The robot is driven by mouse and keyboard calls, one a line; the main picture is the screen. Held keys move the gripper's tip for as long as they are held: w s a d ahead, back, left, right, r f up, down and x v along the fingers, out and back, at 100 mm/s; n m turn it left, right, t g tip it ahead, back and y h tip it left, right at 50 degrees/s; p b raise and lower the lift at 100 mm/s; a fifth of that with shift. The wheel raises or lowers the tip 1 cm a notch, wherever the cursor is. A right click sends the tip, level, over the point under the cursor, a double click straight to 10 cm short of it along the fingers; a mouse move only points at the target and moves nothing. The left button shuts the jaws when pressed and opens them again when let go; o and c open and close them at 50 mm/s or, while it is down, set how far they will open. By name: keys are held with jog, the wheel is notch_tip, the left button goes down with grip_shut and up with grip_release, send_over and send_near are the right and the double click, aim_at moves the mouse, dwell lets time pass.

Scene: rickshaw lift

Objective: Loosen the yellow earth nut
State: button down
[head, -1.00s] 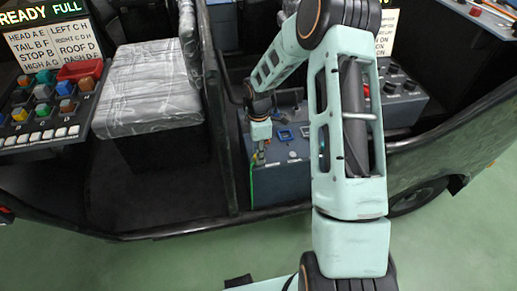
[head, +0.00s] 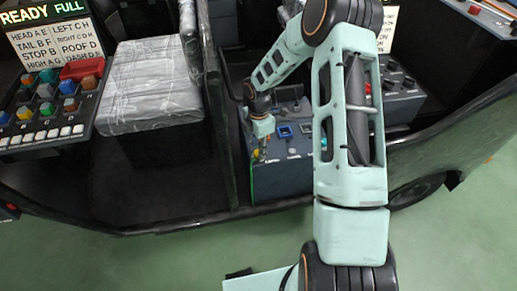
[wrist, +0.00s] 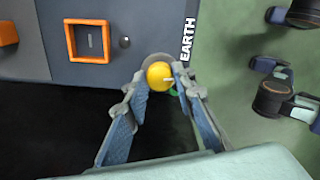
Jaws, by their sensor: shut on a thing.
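The yellow earth nut (wrist: 160,76) is a round knob beside the white word EARTH on a grey panel in the wrist view. My gripper (wrist: 161,80) has one fingertip on each side of the nut and is shut on it. A grey round base and a bit of green show around the nut. In the head view, my gripper (head: 261,153) points down at the left edge of the grey-blue box (head: 283,178). The nut is too small to make out clearly there.
An orange square frame (wrist: 88,41) and a small round stud (wrist: 124,41) sit on the panel left of the nut. Dark space lies below the panel edge. A silver-covered seat (head: 155,85) and a button console (head: 45,110) stand to the left.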

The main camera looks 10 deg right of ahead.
jog(key=c, duration=1.6)
grip_release()
jog(key=shift+r, duration=0.15)
notch_tip(320, 180, up, 12)
